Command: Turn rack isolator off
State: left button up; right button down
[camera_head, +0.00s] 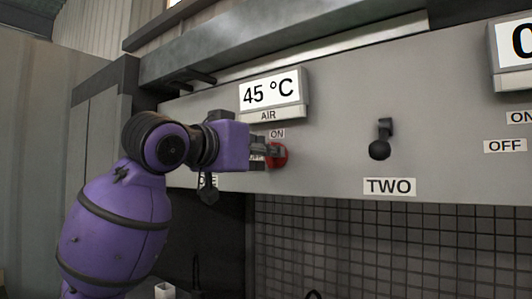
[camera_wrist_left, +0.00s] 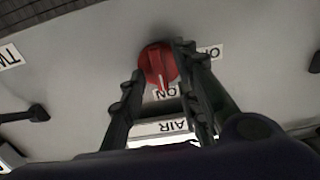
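The rack isolator appears to be the red rotary knob (camera_head: 279,155) on the grey panel under the AIR display, partly hidden by my left gripper in the head view. In the left wrist view the red knob (camera_wrist_left: 157,66) carries a pale pointer line directed towards the ON label (camera_wrist_left: 166,94). My left gripper (camera_head: 268,153) is at the knob. In the wrist view its two fingers (camera_wrist_left: 160,62) are apart, one on each side of the knob. I cannot tell whether they touch it. My right gripper is in neither view.
An OFF label (camera_wrist_left: 213,53) is beside the knob. A black lever (camera_head: 380,142) stands out from the panel to the right, above the TWO label (camera_head: 389,186). The panel between knob and lever is clear.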

pick_arm(q)
jog(key=shift+w, duration=0.1)
jog(key=shift+c, duration=0.5)
grip_shut()
jog(key=shift+n, duration=0.3)
jog(key=shift+w+a+f+n, duration=0.1)
jog(key=shift+f+n, duration=0.05)
jog(key=shift+n, duration=4.15)
jog(key=shift+w+a+f+n, duration=0.1)
jog(key=shift+f+n, duration=0.05)
jog(key=shift+n, duration=4.15)
